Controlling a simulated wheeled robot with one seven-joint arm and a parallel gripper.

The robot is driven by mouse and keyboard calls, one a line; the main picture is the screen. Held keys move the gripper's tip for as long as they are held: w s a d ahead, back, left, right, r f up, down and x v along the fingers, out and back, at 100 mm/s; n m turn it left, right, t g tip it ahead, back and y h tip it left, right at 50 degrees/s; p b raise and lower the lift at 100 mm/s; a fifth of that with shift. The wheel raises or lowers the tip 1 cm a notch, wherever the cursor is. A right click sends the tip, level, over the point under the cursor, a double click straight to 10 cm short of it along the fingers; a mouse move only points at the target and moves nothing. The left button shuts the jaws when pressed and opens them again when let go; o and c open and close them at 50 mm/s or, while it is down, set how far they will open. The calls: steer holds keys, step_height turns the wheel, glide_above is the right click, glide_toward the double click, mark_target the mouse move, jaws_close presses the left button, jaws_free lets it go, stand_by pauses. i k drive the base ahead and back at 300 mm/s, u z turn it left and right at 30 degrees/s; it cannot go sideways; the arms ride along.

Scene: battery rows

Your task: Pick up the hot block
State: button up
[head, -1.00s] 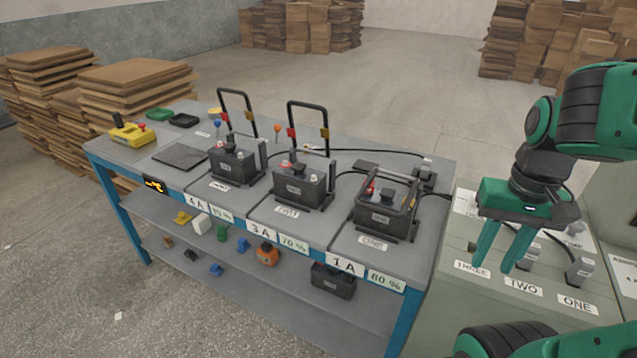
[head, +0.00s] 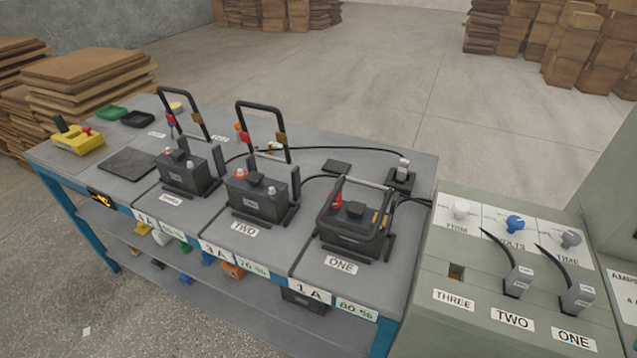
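Three dark batteries stand in a row on the grey-topped bench: battery THREE (head: 188,173), battery TWO (head: 262,197) and battery ONE (head: 352,230). Batteries THREE and TWO have their black hoop bars raised; ONE has its bar lowered over its top. Nothing visible on them tells which block is hot. A dark display with orange characters (head: 101,198) is on the bench's front edge; its reading is too small to read. My gripper is out of view.
A green-grey panel at the right has an empty socket THREE (head: 456,272) and grey plugs at TWO (head: 518,279) and ONE (head: 577,299). A yellow device (head: 77,139) and a dark flat plate (head: 129,163) lie at the bench's left. Small parts crowd the lower shelf.

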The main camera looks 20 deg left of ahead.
mark_target(256, 195)
steer(key=z, duration=1.9)
steer(key=k, duration=1.45)
steer(key=u, duration=2.1)
steer(key=i, duration=0.65)
steer(key=z, duration=0.05)
